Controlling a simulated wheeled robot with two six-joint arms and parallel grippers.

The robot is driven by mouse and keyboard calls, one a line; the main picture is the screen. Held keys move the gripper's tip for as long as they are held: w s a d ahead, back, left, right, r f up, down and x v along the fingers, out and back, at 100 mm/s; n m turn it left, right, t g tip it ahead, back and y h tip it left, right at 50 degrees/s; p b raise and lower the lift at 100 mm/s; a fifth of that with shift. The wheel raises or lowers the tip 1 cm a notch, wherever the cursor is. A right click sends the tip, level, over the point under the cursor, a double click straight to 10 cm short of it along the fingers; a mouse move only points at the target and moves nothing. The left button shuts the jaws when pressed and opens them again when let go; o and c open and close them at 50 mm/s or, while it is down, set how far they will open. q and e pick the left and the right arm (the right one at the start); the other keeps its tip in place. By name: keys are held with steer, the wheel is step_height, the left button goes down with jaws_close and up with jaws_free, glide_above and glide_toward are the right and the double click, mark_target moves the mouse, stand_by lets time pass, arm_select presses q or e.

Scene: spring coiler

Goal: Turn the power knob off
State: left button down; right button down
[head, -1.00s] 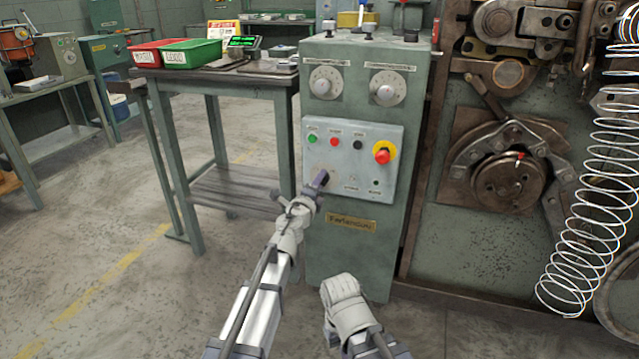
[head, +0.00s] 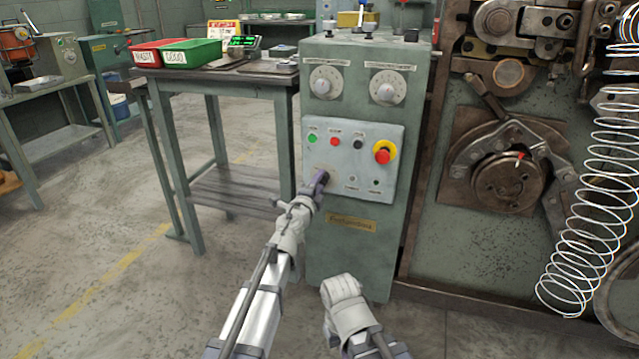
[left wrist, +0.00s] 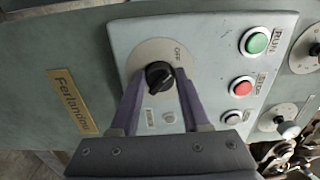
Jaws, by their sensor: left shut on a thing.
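The black power knob (left wrist: 160,76) sits on a round pale dial plate marked OFF, low on the grey button panel. In the left wrist view, my left gripper (left wrist: 158,72) has its two purple fingers on either side of the knob, shut on it. In the head view my left gripper (head: 321,181) reaches the lower left of the panel (head: 350,205) and hides the knob. I cannot tell exactly where the knob points. My right arm shows low in the head view, but its fingers do not.
A green button (head: 312,138), a red button (head: 334,141) and a red emergency stop (head: 382,155) sit above the knob. Two dials are higher on the green cabinet (head: 335,270). A table (head: 215,82) stands at left, the coiler with its spring (head: 600,190) at right.

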arm_select(q)
steer(key=shift+c, duration=2)
jaws_free()
steer(key=v, duration=0.8)
